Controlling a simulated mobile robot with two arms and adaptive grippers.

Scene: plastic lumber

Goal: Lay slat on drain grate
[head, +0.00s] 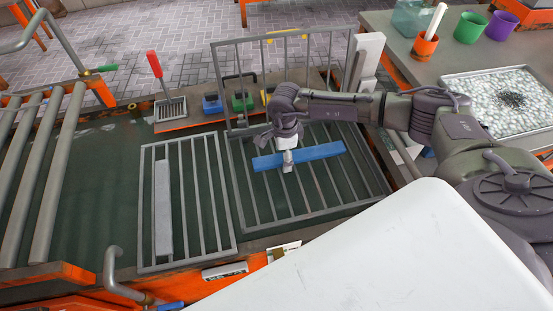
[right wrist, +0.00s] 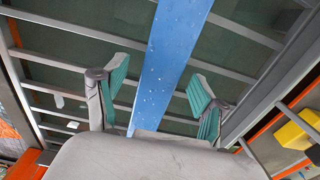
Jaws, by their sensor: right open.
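A blue slat (head: 318,152) lies across the bars of the right-hand drain grate (head: 238,203); whether it touches every bar cannot be told. My right gripper (head: 288,164) is over the slat, left of its middle in the head view. In the right wrist view the open fingers (right wrist: 160,85) stand on either side of the blue slat (right wrist: 172,55), with a gap on both sides. A light grey slat (head: 163,205) lies lengthwise on the left-hand grate (head: 190,256). My left gripper is not in view.
An upright rack frame (head: 212,60) stands behind the right-hand grate. Blue and green clamps (head: 242,102) and a red-handled brush (head: 155,64) are on the back ledge. Rollers (head: 40,190) are at left. A tray of pellets (head: 492,92) and cups (head: 470,28) are at right.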

